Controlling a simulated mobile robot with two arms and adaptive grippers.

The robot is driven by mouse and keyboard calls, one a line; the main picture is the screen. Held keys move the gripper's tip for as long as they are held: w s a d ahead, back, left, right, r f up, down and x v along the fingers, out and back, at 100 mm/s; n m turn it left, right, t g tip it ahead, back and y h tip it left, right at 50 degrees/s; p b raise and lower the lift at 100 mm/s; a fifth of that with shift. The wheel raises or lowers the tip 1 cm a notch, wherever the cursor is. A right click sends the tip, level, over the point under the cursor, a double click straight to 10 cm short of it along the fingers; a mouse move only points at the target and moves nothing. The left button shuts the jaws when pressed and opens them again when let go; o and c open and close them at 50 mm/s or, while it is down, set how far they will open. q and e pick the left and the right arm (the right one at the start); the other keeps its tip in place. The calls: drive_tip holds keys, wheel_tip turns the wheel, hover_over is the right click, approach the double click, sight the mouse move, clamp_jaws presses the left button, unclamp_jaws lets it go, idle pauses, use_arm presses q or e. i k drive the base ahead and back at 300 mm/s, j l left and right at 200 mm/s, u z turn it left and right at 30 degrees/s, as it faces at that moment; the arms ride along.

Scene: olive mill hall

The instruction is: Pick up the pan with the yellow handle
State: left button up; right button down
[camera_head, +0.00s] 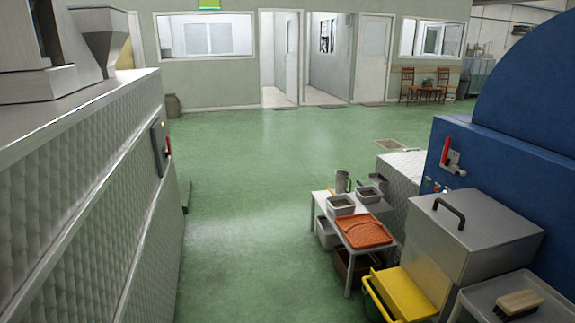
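I cannot make out a pan with a yellow handle for sure. A yellow item (403,292) stands low at the lower right, beside the steel box; its yellow edge reaches down to a dark green part, and I cannot tell what it is. A small white table (348,273) holds an orange-brown tray (364,231), two grey pans or tubs (340,205) (368,195) and a metal jug (342,182). Neither of my grippers is in view.
A long steel machine (85,190) lines the left. A steel box with a black handle (470,238), a grey cart with a brush (518,302) and a blue machine (515,150) fill the right. Containers sit under the table. The green floor (250,200) between is clear towards the doorways.

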sight(339, 205)
drive_tip(key=i+u, duration=0.15)
drive_tip(key=i, duration=0.85)
drive_tip(key=i+u, duration=0.2)
drive_tip(key=i, duration=0.85)
drive_tip(key=i+z, duration=0.75)
drive_tip(key=i, duration=0.2)
drive_tip(key=i+j+z, duration=0.25)
drive_tip(key=i+z, duration=0.15)
drive_tip(key=i+l+z, duration=0.1)
drive_tip(key=i+z, duration=0.5)
drive_tip(key=z, duration=0.15)
drive_tip(key=i+z, duration=0.35)
